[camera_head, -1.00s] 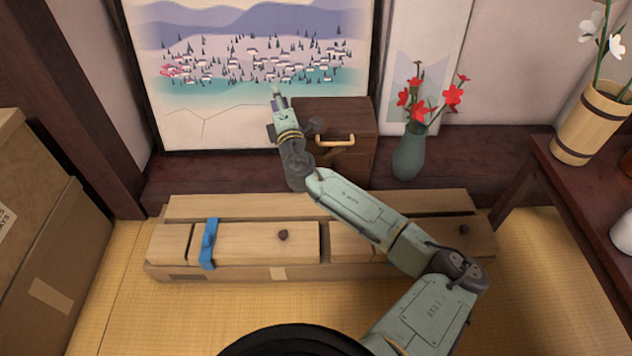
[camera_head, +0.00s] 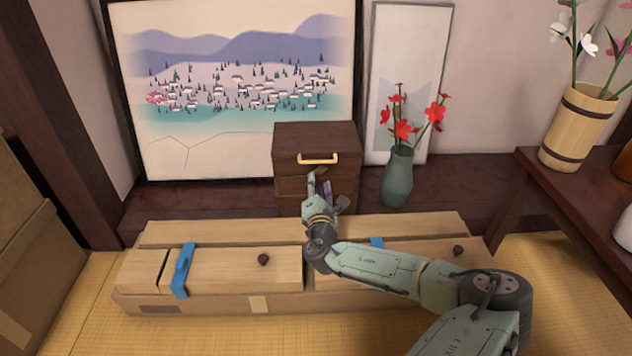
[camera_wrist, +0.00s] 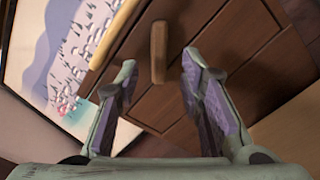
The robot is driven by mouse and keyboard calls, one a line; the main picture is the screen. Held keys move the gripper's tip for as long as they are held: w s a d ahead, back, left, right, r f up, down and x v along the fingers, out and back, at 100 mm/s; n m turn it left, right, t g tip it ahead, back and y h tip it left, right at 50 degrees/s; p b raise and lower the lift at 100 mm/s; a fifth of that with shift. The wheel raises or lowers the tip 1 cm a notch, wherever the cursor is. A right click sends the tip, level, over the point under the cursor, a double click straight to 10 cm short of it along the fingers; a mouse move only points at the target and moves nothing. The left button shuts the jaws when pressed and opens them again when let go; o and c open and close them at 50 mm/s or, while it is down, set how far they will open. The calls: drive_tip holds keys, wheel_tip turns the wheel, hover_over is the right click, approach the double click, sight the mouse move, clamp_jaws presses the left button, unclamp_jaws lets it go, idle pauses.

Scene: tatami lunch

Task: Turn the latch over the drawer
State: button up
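A small dark wooden drawer cabinet (camera_head: 291,143) stands on the ledge below the landscape picture. Its upper part has a pale bar handle (camera_head: 318,159), which also crosses the upper left of the wrist view (camera_wrist: 115,32). A short brown wooden latch (camera_wrist: 158,50) sits on the cabinet front in the wrist view, near a drawer seam. My gripper (camera_head: 320,186) is in front of the cabinet's lower front and partly hides it. In the wrist view my gripper (camera_wrist: 160,64) is open, with one finger on each side of the latch's line. I cannot tell whether they touch it.
A long wooden box (camera_head: 215,270) with blue straps lies in front of the ledge, under my arm. A green vase (camera_head: 397,178) with red flowers stands right of the cabinet. A side table (camera_head: 525,160) is at right, cardboard boxes (camera_head: 35,270) at left.

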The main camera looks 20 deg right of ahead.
sight(317, 172)
drive_tip(key=x, duration=0.3)
drive_tip(key=shift+w+d+b, duration=0.1)
drive_tip(key=shift+w+b, duration=0.25)
drive_tip(key=shift+w, duration=0.05)
drive_tip(key=shift+c, duration=0.4)
clamp_jaws()
